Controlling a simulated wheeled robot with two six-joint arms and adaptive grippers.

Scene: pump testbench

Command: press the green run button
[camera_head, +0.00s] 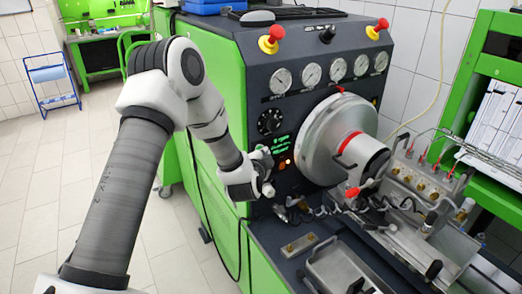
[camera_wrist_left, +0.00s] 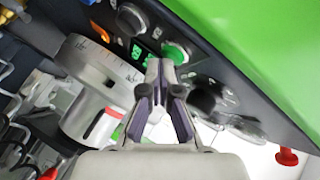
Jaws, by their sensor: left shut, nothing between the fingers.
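The green run button (camera_wrist_left: 176,53) shows in the left wrist view on the dark panel, just beyond and slightly right of my fingertips. My left gripper (camera_wrist_left: 160,65) is shut and empty, its tips pointing at the panel; its near edge overlaps the button's left side in the picture. I cannot tell whether they touch. In the head view my left gripper (camera_head: 267,172) is close to the front of the dark control panel (camera_head: 253,90), below the black dial, and the green button cannot be made out there. My right gripper is not in view.
The big metal pump disc (camera_head: 325,138) stands right of the gripper. A black dial (camera_head: 270,121), a green display (camera_head: 281,144) and several gauges (camera_head: 311,74) are above. Red-and-yellow emergency knobs (camera_head: 271,39) sit on top. Metal fittings cover the bench (camera_head: 345,268) below.

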